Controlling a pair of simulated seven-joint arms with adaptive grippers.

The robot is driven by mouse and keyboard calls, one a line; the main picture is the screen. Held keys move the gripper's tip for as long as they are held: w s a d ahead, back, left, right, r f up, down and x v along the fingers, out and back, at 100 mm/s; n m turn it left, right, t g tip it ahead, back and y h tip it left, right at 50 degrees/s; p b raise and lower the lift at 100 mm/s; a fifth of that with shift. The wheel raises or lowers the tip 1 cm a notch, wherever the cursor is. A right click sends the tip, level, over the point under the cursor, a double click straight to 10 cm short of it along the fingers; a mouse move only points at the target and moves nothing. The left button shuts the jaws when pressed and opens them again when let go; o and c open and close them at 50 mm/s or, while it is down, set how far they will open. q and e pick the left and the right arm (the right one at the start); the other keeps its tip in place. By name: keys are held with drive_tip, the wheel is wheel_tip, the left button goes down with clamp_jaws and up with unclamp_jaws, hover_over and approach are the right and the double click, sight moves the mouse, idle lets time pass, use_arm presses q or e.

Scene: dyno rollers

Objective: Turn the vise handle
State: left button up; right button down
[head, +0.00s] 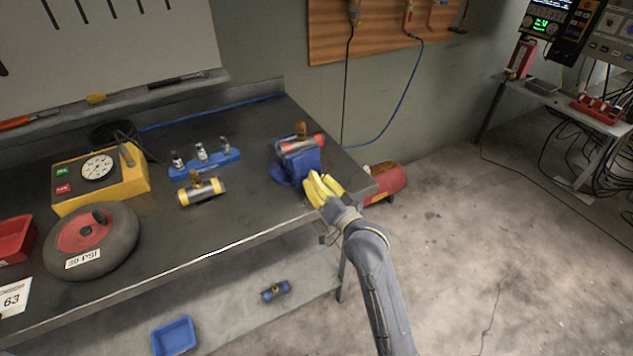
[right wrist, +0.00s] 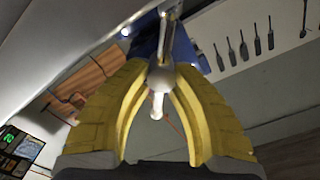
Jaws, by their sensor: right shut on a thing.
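A blue vise (head: 298,165) stands at the right end of the dark workbench, with a red-banded cylinder (head: 300,144) at its top. My right gripper (head: 318,184) has yellow fingers and is at the front right side of the vise. In the right wrist view the yellow fingers (right wrist: 162,85) are closed around the metal vise handle (right wrist: 160,78), with a round hub and a bar between them. The blue vise body (right wrist: 150,48) shows behind the handle. In the head view the fingers hide the handle. My left gripper is not in view.
A yellow-banded cylinder (head: 201,191), a blue holder (head: 205,164), a yellow gauge box (head: 99,177) and a wheel (head: 92,240) sit on the workbench (head: 235,215). A red tank (head: 385,183) lies beyond its right end. Floor to the right is open.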

drive_tip(key=m, duration=0.5)
drive_tip(key=shift+w+d+f+m, duration=0.15)
drive_tip(key=shift+d+f+m, duration=0.05)
drive_tip(key=shift+f+m, duration=0.1)
idle(1.0)
drive_tip(key=c, duration=1.3)
unclamp_jaws()
drive_tip(key=shift+v, duration=6)
drive_tip(key=shift+c, duration=0.2)
